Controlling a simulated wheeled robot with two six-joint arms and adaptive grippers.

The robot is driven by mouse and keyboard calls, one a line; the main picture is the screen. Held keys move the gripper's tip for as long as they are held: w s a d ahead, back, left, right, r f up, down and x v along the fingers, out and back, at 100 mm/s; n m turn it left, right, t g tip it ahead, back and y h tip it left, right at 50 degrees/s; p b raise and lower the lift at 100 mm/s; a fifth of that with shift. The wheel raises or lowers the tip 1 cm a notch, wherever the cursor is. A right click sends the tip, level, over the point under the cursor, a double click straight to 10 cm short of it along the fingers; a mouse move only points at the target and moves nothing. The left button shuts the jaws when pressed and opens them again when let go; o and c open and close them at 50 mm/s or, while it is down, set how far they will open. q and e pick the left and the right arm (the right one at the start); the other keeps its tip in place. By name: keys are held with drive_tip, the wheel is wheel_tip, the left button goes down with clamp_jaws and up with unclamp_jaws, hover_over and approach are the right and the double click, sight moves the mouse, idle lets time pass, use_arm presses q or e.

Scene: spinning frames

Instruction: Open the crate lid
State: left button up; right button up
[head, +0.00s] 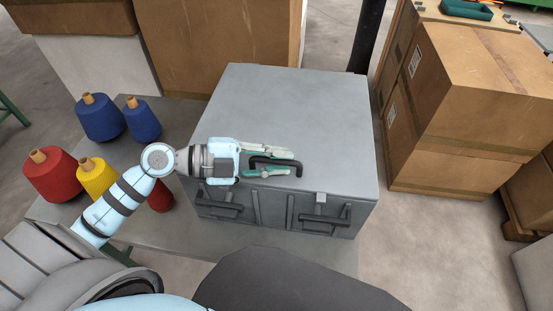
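The grey metal crate (225,219) stands on a grey table. Its lid (310,110) lies flat and closed on top. A black handle (299,166) is on the lid near its front edge. My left gripper (288,162) reaches in from the left over the lid. Its two green-tipped fingers are spread apart, with part of the handle between them. I cannot tell whether a finger touches the handle. My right gripper is not in view.
Blue spools (100,120), a red spool (52,174) and a yellow spool (97,178) stand left of the crate. Another red spool (161,198) is partly behind my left arm. Cardboard boxes (480,100) are stacked at the right. A dark post (368,35) rises behind the crate.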

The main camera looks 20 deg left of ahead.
use_arm(q)
clamp_jaws()
drive_tip(key=shift+w+r+p, duration=0.1)
drive_tip(key=shift+r+p, duration=0.2)
drive_tip(key=shift+r, duration=0.15)
drive_tip(key=w+a+r+n+g+p, duration=0.1)
drive_tip(key=w+r+p, duration=0.2)
drive_tip(key=r, duration=0.4)
drive_tip(key=w+r+n+g+p, duration=0.1)
drive_tip(key=w+r+n+p, duration=0.1)
drive_tip(key=r+p, duration=0.4)
drive_tip(key=w+a+r+n+g+p, duration=0.1)
drive_tip(key=w+r+n+p, duration=0.1)
drive_tip(key=w+r+p, duration=0.3)
wheel_tip(320, 180, up, 4)
drive_tip(key=shift+a+r, duration=0.1)
drive_tip(key=shift+a, duration=0.2)
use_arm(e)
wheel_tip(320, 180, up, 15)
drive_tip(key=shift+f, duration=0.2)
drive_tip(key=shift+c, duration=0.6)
